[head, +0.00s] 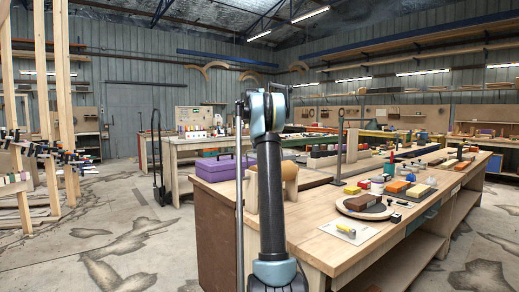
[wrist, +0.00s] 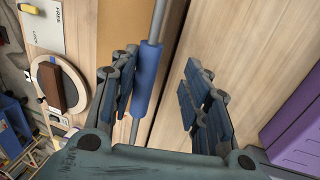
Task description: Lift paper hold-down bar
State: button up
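The paper hold-down bar is a thin grey metal rod with a blue sleeve (wrist: 147,80), running top to bottom in the wrist view. My gripper (wrist: 161,72) is open, with its two dark fingers on either side of the blue sleeve. The sleeve is close to the left finger, with a wide gap to the right finger; I cannot tell whether the left finger touches it. Brown paper (wrist: 118,28) lies beside the bar at the upper left. In the head view my arm blocks the bar and my gripper.
The wooden workbench (head: 322,250) holds a purple toolbox (head: 215,168), a round board (head: 366,207) with a brown block, and a white card (head: 344,232) with a yellow-handled tool. Several coloured blocks stand farther right. Open floor lies to the left.

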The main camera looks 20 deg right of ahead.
jog(key=v, duration=1.2)
dwell(0.3)
dwell(0.4)
